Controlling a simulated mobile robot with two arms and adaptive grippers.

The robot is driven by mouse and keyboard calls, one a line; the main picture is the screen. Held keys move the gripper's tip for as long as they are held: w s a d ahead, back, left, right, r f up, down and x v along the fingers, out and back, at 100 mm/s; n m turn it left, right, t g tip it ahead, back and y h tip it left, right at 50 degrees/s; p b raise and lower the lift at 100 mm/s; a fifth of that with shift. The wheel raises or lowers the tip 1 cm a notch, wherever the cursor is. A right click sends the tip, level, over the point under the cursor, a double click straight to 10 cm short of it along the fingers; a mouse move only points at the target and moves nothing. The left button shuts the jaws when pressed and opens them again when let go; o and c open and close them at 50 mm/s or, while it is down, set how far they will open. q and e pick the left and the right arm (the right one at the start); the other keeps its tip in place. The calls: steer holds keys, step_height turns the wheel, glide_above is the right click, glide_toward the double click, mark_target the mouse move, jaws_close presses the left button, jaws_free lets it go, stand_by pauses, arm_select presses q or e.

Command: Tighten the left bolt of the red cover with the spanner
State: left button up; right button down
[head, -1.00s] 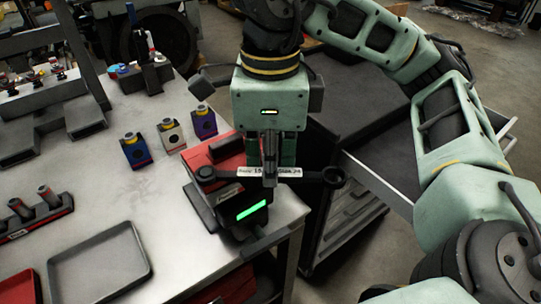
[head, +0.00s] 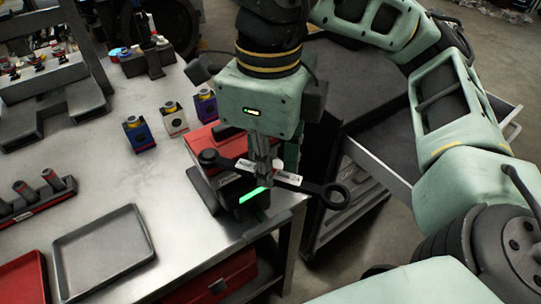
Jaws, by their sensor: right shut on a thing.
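My right gripper (head: 264,166) is shut on the dark spanner (head: 312,187), around the middle of its handle by the white label. The spanner slants, its right ring end lower in the picture and out past the table edge. Its left end is at the dark round bolt area (head: 208,157) on the left of the red cover (head: 201,139). I cannot tell how fully the spanner sits on the bolt. The cover sits on a dark block with a lit green panel (head: 253,195) at the table's right edge. My gripper hides the cover's right part. My left gripper is not in view.
Blue, white and purple small blocks (head: 173,119) stand behind the cover. An empty grey tray (head: 103,252) and a rack of dark pegs (head: 38,197) lie at the left. A tool cabinet with an open drawer (head: 378,160) stands right of the table.

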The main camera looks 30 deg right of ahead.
steer(key=shift+s+a+m, duration=0.3)
steer(key=shift+a+m, duration=0.2)
steer(key=shift+m, duration=0.15)
steer(key=shift+s+a+m, duration=0.25)
steer(key=shift+a+m, duration=0.25)
steer(key=shift+m, duration=0.15)
steer(key=a+m, duration=0.1)
steer(key=a+m+b, duration=0.1)
steer(key=shift+s+a+m, duration=0.1)
steer(key=shift+s+m, duration=0.2)
